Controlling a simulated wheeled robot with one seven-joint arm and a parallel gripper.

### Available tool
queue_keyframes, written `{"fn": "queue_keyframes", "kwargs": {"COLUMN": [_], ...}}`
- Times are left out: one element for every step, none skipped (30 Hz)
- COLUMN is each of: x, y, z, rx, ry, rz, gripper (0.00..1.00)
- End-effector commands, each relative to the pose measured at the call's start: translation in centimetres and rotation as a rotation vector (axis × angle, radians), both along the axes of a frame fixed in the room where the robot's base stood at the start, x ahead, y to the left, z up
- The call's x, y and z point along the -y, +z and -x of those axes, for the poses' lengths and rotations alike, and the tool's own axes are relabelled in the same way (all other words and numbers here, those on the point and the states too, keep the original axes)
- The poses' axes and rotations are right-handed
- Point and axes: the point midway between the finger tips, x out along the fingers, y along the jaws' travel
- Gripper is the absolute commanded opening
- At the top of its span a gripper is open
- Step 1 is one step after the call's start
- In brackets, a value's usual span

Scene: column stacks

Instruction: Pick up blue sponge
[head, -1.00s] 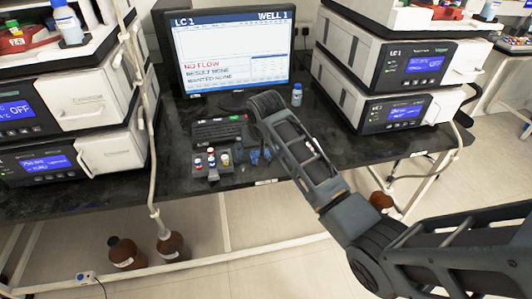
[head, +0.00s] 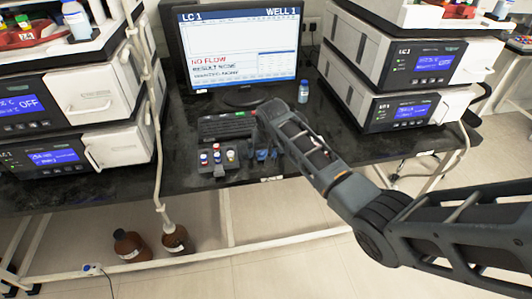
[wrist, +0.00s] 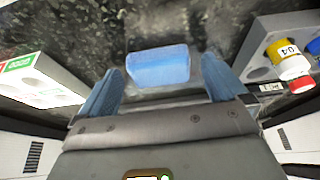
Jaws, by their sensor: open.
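The blue sponge (wrist: 158,66) is a small light-blue block lying on the dark bench top in the wrist view. My gripper (wrist: 161,80) is open, with one blue-grey finger on each side of the sponge and a visible gap to each. I cannot tell whether the fingertips are down at the sponge's height. In the head view my gripper (head: 266,155) is small and low over the bench near its front edge, partly hidden by my arm. The sponge cannot be made out there.
A grey vial rack (head: 218,165) with coloured caps stands just left of my gripper; it is at the right in the wrist view (wrist: 262,62). A light holed block (wrist: 40,82) lies at the left there. A keyboard (head: 227,128), monitor (head: 240,50) and bottle (head: 303,92) stand behind.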

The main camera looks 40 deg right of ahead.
Motion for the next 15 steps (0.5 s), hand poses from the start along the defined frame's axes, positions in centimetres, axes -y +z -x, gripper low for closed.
{"fn": "queue_keyframes", "kwargs": {"x": [0.01,-0.01,-0.01,-0.01,-0.01,-0.01,-0.02,-0.01,-0.02,-0.02,-0.02,-0.02,-0.02,-0.03,-0.02], "y": [0.0,0.01,0.01,0.02,0.02,0.02,0.01,0.03,0.02,0.02,0.02,0.02,0.02,0.02,0.02], "z": [-0.01,-0.01,0.0,0.0,0.0,0.0,0.01,0.0,0.01,0.01,0.01,0.01,0.01,0.01,0.01], "rx": [0.0,0.0,0.0,0.0,0.0,0.0,0.0,0.0,0.0,0.0,0.0,0.0,0.0,0.0,0.0], "ry": [0.0,0.0,0.0,0.0,0.0,0.0,0.0,0.0,0.0,0.0,0.0,0.0,0.0,0.0,0.0], "rz": [0.0,0.0,0.0,0.0,0.0,0.0,0.0,0.0,0.0,0.0,0.0,0.0,0.0,0.0,0.0], "gripper": [0.99,0.99,0.99,0.99,0.98,0.94,0.91,0.88,0.85,0.82,0.79,0.75,0.72,0.69,0.65]}}
